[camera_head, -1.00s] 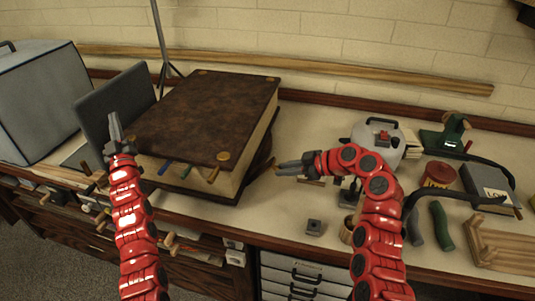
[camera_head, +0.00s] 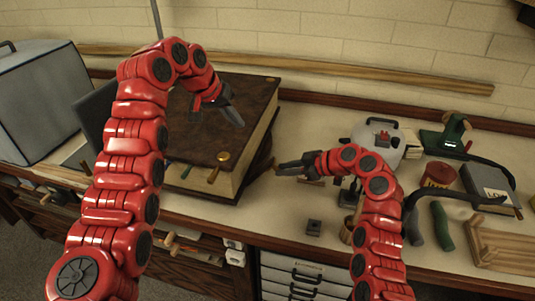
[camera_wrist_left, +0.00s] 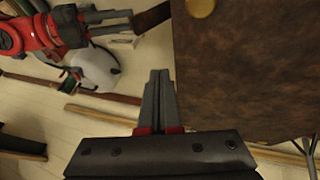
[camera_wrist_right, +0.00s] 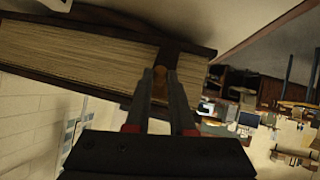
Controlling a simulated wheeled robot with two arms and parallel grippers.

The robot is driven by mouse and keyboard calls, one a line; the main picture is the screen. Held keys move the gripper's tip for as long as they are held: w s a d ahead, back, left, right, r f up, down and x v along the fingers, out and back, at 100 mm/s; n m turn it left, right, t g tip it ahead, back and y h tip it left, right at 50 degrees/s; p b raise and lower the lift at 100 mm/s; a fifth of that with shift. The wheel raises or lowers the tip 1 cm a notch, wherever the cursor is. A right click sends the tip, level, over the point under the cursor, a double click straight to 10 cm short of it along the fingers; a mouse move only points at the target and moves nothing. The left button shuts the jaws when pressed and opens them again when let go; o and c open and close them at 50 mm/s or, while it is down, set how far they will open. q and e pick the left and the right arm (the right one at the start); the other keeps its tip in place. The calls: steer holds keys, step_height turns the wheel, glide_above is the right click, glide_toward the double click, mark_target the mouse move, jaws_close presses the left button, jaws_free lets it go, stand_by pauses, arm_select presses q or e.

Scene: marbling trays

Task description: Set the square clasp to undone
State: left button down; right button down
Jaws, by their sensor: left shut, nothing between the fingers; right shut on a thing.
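A large closed book (camera_head: 180,130) with a dark brown cover lies on the bench. A round brass fitting (camera_head: 223,157) sits at its near right corner, with a brass peg (camera_head: 213,175) below it. I cannot single out the square clasp. My right gripper (camera_head: 282,169) is beside the book's right side, shut on a small brass-coloured piece (camera_wrist_right: 160,86) in front of the page edges. My left gripper (camera_head: 239,120) is shut and empty above the right part of the cover; its fingers (camera_wrist_left: 159,75) show together in the left wrist view. My left arm hides much of the book's left side.
A grey case (camera_head: 45,105) stands at the far left. Right of my right arm are a red tin (camera_head: 439,176), a grey box (camera_head: 487,185), a green tool (camera_head: 445,135) and a wooden rack (camera_head: 500,245).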

arm_select(q)
steer(key=s+d+g, duration=0.1)
steer(key=s, duration=0.2)
glide_toward(273, 164)
steer(key=w+f, duration=0.4)
steer(key=shift+s+d+f+m, duration=0.15)
steer(key=shift+s+d+f, duration=0.1)
steer(key=shift+d, duration=0.15)
steer(key=shift+s+d+f+m, duration=0.15)
steer(key=shift+s+d+f, duration=0.1)
steer(key=shift+d, duration=0.2)
steer(key=shift+s+d+f, duration=0.15)
steer(key=shift+d+f, duration=0.1)
steer(key=shift+d, duration=0.2)
arm_select(e)
steer(key=shift+f, duration=0.1)
arm_select(q)
steer(key=shift+s+d+f, duration=0.2)
steer(key=shift+d+f, duration=0.15)
steer(key=shift+d, duration=0.15)
steer(key=shift+s+d+f, duration=0.15)
steer(key=shift+d+f, duration=0.05)
steer(key=shift+d, duration=0.1)
arm_select(e)
steer(key=shift+a+r, duration=0.2)
steer(key=c, duration=0.8)
jaws_free()
steer(key=shift+o, duration=0.2)
